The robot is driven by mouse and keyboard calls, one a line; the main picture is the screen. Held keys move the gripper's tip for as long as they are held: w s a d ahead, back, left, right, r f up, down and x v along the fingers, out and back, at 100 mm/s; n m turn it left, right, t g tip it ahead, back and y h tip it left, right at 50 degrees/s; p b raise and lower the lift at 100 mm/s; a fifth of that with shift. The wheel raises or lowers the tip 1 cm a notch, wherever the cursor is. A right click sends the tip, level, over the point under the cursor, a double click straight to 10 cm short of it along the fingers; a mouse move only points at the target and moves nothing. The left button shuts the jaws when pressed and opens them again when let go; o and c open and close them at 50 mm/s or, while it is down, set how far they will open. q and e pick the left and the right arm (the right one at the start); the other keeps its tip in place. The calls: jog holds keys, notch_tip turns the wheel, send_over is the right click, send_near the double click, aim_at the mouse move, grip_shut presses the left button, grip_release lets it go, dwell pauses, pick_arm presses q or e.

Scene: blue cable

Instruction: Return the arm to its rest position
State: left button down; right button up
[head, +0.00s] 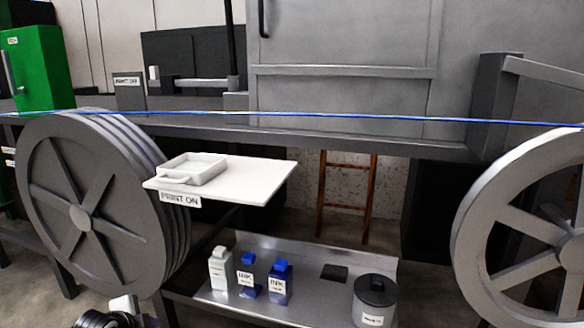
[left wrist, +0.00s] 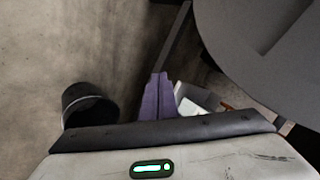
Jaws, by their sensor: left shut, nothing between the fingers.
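My left gripper (left wrist: 158,97) shows in the left wrist view as two purple fingers pressed together, with nothing between them. It points down past the dark grey wheel toward the concrete floor. In the head view, a dark and white part of my left arm (head: 108,318) shows at the bottom left edge, below the large grey wheel. The fingers themselves are hard to make out there. The blue cable (head: 345,116) runs taut across the head view, over the left wheel (head: 83,217) toward the right wheel (head: 535,235). My right gripper is not in view.
A white shelf (head: 255,180) with a shallow tray (head: 195,168) juts out beside the left wheel. A lower metal shelf (head: 315,252) holds several bottles and a dark-lidded pot (head: 374,300). In the left wrist view, a black bin (left wrist: 88,105) stands left of the fingers and a white box (left wrist: 195,98) right.

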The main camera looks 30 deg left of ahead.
pick_arm(q)
jog(key=s+d+f+n+h, duration=0.1)
jog(key=s+d+f, duration=0.15)
jog(key=d, duration=0.55)
jog(key=s+d+f+h, duration=0.15)
jog(key=d+f, duration=0.25)
jog(key=d, duration=0.4)
jog(key=s+d+f+n+h, duration=0.1)
jog(key=s+d+f, duration=0.2)
jog(key=d, duration=0.5)
jog(key=s+d+r+n+h, duration=0.1)
jog(key=s+d+n, duration=0.1)
jog(key=d, duration=0.8)
jog(key=s+d+r+n+h+p, duration=0.1)
jog(key=s+d, duration=0.3)
jog(key=d, duration=0.6)
jog(key=shift+s+d+r+n+t+h+p, duration=0.2)
jog(key=shift+d+r+n+t+h+p, duration=0.1)
jog(key=shift+d+r+n+t+h, duration=0.25)
jog(key=shift+a, duration=0.15)
